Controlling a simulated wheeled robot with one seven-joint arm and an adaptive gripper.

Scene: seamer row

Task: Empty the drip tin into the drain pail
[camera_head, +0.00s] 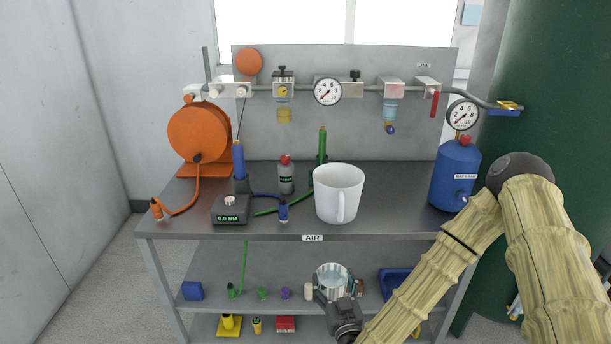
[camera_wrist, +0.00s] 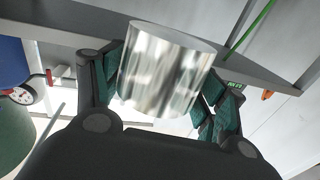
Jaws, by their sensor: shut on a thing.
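My gripper (camera_head: 337,292) is shut on a shiny metal tin, the drip tin (camera_head: 333,279), low in front of the bench and below its top. The tin's open mouth faces up in the head view, with a pale bluish surface inside; I cannot tell how full it is. In the wrist view the bare tin (camera_wrist: 165,65) sits between my green-padded fingers (camera_wrist: 160,85). A white pail-like vessel with a side handle (camera_head: 338,193), likely the drain pail, stands upright on the bench top, above and behind the tin. Its inside bottom is hidden.
The grey bench (camera_head: 400,226) has a front edge between tin and white vessel. An orange reel (camera_head: 198,133), a grey bottle (camera_head: 286,176), a torque box (camera_head: 230,208) and a blue tank (camera_head: 455,173) stand on it. A pipe with gauges runs behind. Small parts lie on the lower shelf.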

